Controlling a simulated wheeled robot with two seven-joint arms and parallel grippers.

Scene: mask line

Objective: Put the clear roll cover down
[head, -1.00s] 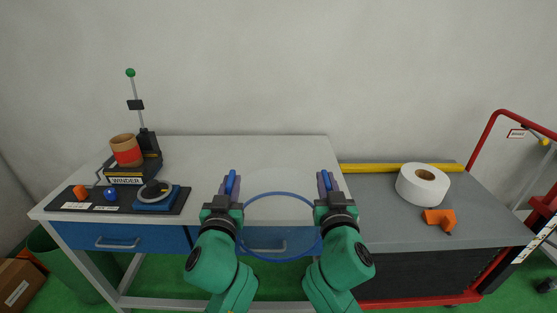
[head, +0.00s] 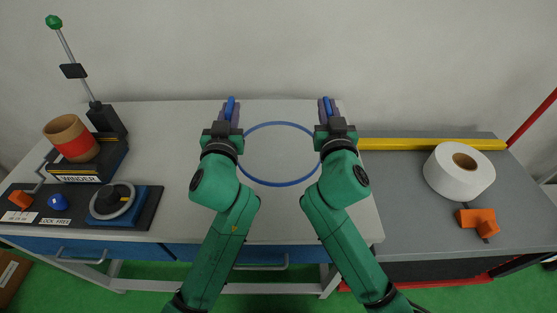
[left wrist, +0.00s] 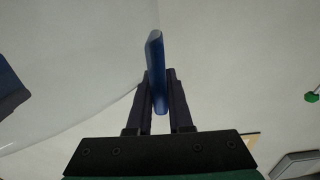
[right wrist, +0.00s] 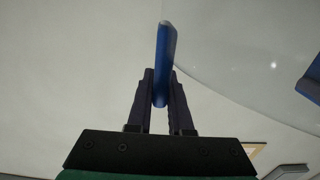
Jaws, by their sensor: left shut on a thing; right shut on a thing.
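The clear roll cover is a transparent round piece with a blue rim (head: 280,185) and a blue handle on each side. It is held over the white table (head: 310,215) in the head view. My left gripper (head: 229,112) is shut on its left handle, which shows blue between the fingers in the left wrist view (left wrist: 156,75). My right gripper (head: 327,112) is shut on the right handle, also blue in the right wrist view (right wrist: 163,65). Whether the cover touches the table top is hard to tell.
A winder (head: 90,165) with a brown and red roll (head: 72,140) stands at the left of the table. On the grey cart (head: 400,215) at the right are a white roll (head: 459,172), an orange tool (head: 478,222) and a yellow bar (head: 430,144). The table's middle is otherwise clear.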

